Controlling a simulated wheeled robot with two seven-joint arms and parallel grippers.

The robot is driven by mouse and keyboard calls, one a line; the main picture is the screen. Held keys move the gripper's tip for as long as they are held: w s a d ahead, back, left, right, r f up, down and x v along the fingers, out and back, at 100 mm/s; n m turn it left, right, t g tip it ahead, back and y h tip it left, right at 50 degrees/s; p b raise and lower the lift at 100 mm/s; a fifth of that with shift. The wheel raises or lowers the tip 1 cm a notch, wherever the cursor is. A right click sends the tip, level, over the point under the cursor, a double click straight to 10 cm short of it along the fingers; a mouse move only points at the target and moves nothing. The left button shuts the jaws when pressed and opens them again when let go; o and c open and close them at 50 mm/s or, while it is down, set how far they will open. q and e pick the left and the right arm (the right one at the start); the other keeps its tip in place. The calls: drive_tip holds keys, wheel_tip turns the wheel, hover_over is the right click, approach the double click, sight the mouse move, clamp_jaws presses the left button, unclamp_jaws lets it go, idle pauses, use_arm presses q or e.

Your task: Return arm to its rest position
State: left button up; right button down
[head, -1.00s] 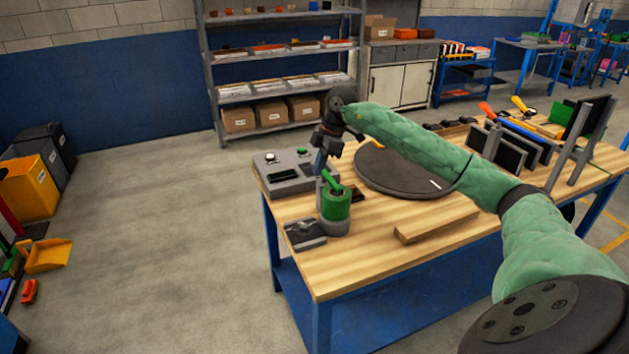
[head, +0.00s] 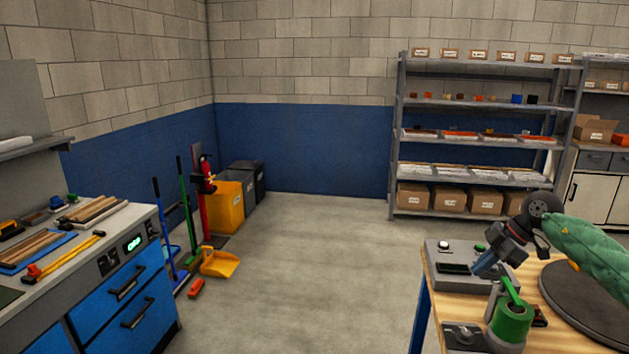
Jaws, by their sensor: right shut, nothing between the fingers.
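My right arm, in a green sleeve (head: 595,245), comes in from the right edge of the head view. My right gripper (head: 482,268) is at its end, dark with blue-grey fingers pointing down and left. It is shut and empty, over or close to the grey control box (head: 432,258) on the wooden table (head: 445,309). I cannot tell whether it touches the box. My left gripper and arm are not in view.
A green cylinder with a handle (head: 511,322), a small grey block (head: 462,335) and a dark round disc (head: 585,293) stand near the gripper. A blue cabinet (head: 125,297) is at the left. Open floor (head: 310,275) lies between. Shelves (head: 480,150) stand behind.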

drive_tip(key=s+a+f+m+t+y, duration=0.1)
drive_tip(key=a+t+y, duration=0.45)
drive_tip(key=a, duration=0.65)
drive_tip(key=s+a+f+m+t+y, duration=0.15)
drive_tip(key=a+t+y, duration=0.25)
drive_tip(key=a+t, duration=0.55)
drive_tip(key=s+d+f+m+g+h, duration=0.1)
drive_tip(key=s+f+m+h, duration=0.55)
drive_tip(key=f+h, duration=0.25)
drive_tip(key=s+d+f+m+g+h, duration=0.1)
drive_tip(key=s+d+f+m+h, duration=0.1)
drive_tip(key=s+f+m+h, duration=0.45)
drive_tip(key=s+a+f+n+g, duration=0.1)
drive_tip(key=s+a+f+g, duration=0.2)
drive_tip(key=s+f+g, duration=0.6)
drive_tip(key=s+a+f+g, duration=0.25)
drive_tip(key=s+f, duration=0.35)
drive_tip(key=s, duration=0.8)
drive_tip(key=s+a+f+g, duration=0.1)
drive_tip(key=a+f, duration=0.1)
drive_tip(key=f, duration=1.1)
drive_tip(key=s+a+f+g, duration=0.1)
drive_tip(key=a+f, duration=0.2)
drive_tip(key=f, duration=1)
drive_tip(key=shift+y, duration=0.3)
